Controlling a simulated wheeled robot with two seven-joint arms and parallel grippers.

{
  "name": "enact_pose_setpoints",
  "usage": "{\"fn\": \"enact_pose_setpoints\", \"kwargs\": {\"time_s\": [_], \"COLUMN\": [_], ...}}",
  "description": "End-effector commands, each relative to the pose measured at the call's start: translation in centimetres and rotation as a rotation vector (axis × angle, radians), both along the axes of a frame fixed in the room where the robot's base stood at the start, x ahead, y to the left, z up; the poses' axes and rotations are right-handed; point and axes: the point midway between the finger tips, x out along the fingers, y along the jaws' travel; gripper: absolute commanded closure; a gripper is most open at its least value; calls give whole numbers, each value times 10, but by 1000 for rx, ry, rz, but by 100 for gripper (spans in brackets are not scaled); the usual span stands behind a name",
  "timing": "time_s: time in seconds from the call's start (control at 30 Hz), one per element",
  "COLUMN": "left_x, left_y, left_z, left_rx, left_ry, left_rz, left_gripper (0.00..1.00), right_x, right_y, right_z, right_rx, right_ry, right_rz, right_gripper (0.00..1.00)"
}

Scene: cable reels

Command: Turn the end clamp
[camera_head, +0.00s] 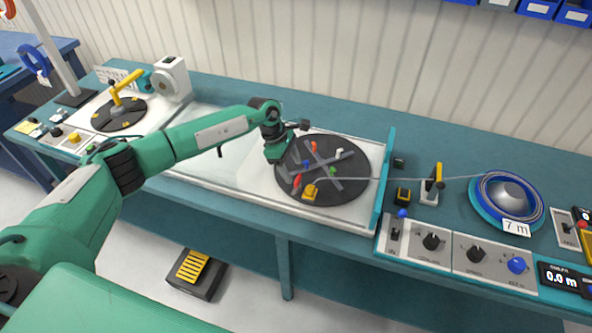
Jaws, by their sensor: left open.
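A dark round turntable (352,184) with a grey cross lies on the pale plate in the middle of the bench. My left gripper (286,173) is open over the turntable's left side, near the red part. Its fingers are small and partly hidden, and I cannot tell whether they touch anything. My right gripper is out of view.
The cable runs right past a yellow-handled tool (432,184) to a blue reel (505,203) marked 7 m. A raised teal edge (385,180) bounds the plate. Knob panels (455,250) line the front right. Another turntable (118,113) with a yellow crank stands left.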

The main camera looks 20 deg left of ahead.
Motion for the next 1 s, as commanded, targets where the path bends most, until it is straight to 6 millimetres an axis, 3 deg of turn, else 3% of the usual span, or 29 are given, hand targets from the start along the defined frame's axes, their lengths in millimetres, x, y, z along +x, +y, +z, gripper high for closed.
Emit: {"fn": "enact_pose_setpoints", "kwargs": {"time_s": [0.3, 0.6, 0.67, 0.83, 1.0], "left_x": [-1, -1, -1, -1, -1], "left_y": [-14, -15, -15, -15, -15], "left_z": [-33, -36, -36, -36, -36], "left_rx": [0, 0, 0, -1, -1], "left_ry": [1, 0, 0, -1, -1], "left_rz": [1, 1, 0, 0, 4], "left_gripper": [36, 36, 44, 78, 81], "right_x": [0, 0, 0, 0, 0], "right_y": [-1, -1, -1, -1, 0], "right_z": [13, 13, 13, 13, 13], "right_rx": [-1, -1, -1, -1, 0], "right_ry": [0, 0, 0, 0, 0], "right_rz": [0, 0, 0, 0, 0], "right_gripper": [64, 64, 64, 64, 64]}}
